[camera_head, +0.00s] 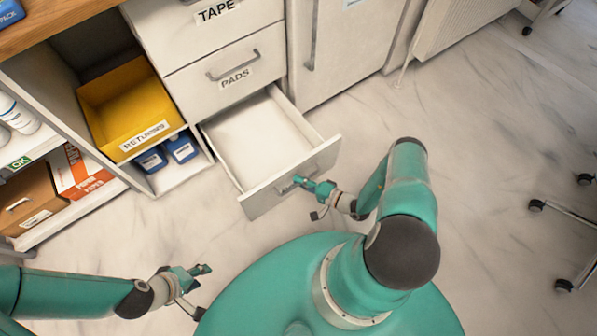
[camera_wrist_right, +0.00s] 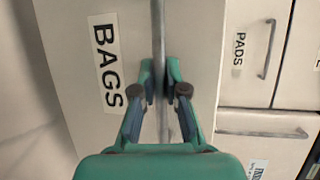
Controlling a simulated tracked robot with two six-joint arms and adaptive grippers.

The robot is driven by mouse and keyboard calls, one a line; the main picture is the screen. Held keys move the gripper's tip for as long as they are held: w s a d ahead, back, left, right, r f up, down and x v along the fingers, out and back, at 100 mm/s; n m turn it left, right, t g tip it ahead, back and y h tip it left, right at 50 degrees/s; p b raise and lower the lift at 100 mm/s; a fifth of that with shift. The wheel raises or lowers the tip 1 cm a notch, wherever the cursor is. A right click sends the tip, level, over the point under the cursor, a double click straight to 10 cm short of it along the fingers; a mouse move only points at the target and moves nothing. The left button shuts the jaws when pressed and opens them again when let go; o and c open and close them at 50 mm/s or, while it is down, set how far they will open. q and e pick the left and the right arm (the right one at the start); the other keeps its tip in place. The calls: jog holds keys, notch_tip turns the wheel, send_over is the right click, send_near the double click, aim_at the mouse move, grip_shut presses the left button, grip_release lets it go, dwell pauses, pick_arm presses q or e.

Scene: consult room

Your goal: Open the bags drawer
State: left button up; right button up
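The bags drawer (camera_head: 262,140) is the lowest drawer, under the PADS drawer, and stands pulled out with its white inside showing empty. Its front carries a BAGS label (camera_wrist_right: 108,62) and a grey bar handle (camera_wrist_right: 158,28). My right gripper (camera_head: 312,186) is at the drawer front. In the right wrist view the fingers (camera_wrist_right: 160,78) lie on both sides of the handle and appear shut on it. My left gripper (camera_head: 203,271) is in the lower left of the head view, apart from the drawer and holding nothing visible; its finger gap is unclear.
The PADS drawer (camera_head: 225,75) and TAPE drawer (camera_head: 205,30) above are shut. Left of the open drawer are a yellow bin (camera_head: 120,100), blue boxes (camera_head: 181,148) and a cardboard box (camera_head: 30,195) on shelves. Chair legs (camera_head: 565,213) stand far right. The floor between is clear.

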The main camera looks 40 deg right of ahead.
jog(key=o, duration=0.4)
jog(key=v, duration=1.2)
